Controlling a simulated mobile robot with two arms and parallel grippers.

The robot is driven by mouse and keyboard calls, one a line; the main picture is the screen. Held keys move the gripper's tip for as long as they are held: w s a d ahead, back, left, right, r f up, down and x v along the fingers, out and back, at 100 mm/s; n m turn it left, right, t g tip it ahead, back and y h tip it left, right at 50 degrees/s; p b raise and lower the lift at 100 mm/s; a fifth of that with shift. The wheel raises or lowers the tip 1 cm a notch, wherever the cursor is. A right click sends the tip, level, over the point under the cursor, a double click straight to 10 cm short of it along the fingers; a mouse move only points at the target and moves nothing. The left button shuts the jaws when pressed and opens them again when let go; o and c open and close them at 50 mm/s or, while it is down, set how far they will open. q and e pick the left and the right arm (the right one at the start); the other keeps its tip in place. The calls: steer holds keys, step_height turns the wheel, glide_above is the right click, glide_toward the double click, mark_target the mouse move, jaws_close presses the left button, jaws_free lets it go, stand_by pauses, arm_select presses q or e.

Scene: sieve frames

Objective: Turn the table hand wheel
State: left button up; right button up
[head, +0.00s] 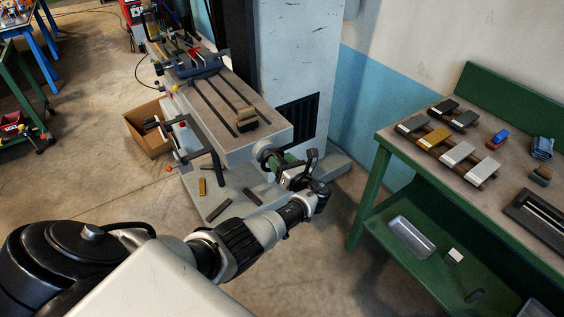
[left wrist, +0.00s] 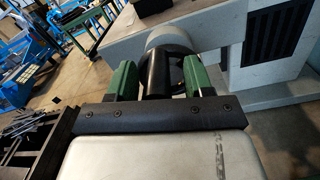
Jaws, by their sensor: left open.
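The milling machine's table (head: 225,110) is a long grey slotted bed. Its hand wheel (head: 264,150) is a pale round part at the table's near right end, mostly hidden behind my gripper. My left gripper (head: 274,159) is at the wheel, with its green fingers pointing toward it. In the left wrist view, the open left gripper (left wrist: 160,77) has one green finger on each side of a dark cylindrical part (left wrist: 155,70). The grey round wheel (left wrist: 168,36) shows just beyond. I cannot tell whether the fingers touch the dark part. My right gripper is not in view.
A green workbench (head: 385,145) with several metal blocks stands at right. The machine's grey column (head: 297,60) rises behind the table. Loose bars lie on the machine base (head: 235,180). A cardboard box (head: 150,140) stands at left. Open floor lies in front.

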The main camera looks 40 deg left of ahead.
arm_select(q)
steer(key=v, duration=1.1)
steer(key=shift+b, duration=0.4)
steer(key=shift+a, duration=0.1)
